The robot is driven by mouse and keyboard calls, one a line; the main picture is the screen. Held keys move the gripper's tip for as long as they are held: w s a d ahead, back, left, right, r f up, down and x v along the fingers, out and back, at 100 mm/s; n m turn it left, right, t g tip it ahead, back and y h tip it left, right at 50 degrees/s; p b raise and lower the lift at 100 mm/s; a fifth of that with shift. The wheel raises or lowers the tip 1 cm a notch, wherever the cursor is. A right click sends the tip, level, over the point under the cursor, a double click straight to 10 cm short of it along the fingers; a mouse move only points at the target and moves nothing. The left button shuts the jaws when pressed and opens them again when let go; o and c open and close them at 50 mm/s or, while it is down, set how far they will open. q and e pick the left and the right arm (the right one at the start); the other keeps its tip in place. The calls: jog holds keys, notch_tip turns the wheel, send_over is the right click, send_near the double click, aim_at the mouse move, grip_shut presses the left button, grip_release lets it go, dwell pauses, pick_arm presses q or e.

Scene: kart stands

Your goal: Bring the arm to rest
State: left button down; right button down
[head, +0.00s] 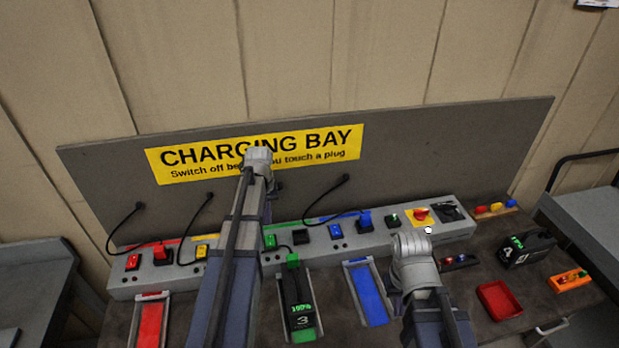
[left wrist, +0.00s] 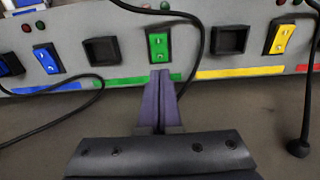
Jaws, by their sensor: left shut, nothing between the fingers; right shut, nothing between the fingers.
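My left arm (head: 235,230) reaches up in front of the charging bay board, and its gripper is hidden in the head view. In the left wrist view my left gripper (left wrist: 161,78) is shut and empty, its tips overlapping the lower edge of the green switch (left wrist: 158,45). Whether they touch it I cannot tell. My right arm (head: 415,265) is folded low in front of the right part of the switch panel (head: 456,231). Its gripper cannot be made out.
A black battery (head: 301,290) stands in the green bay. The red tray (head: 150,322) and blue tray (head: 371,296) look empty. Another battery (head: 520,250), a red bin (head: 500,300) and an orange holder (head: 570,280) are at right. A loose cable (left wrist: 309,90) hangs near my left gripper.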

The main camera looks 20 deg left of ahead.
pick_arm(q)
jog(key=s+d+f+m+b, duration=0.1)
jog(key=s+d+m, duration=0.2)
jog(key=d, duration=0.7)
jog(key=s+d+f+m+b, duration=0.2)
jog(key=s+d+m, duration=0.1)
jog(key=s+d, duration=0.5)
jog(key=s+d+f+m+y+b, duration=0.1)
jog(key=s+d+m, duration=0.3)
jog(key=d, duration=0.8)
jog(key=shift+s+d+f+b, duration=0.25)
jog(key=shift+s+f+b, duration=0.15)
jog(key=shift+s, duration=0.4)
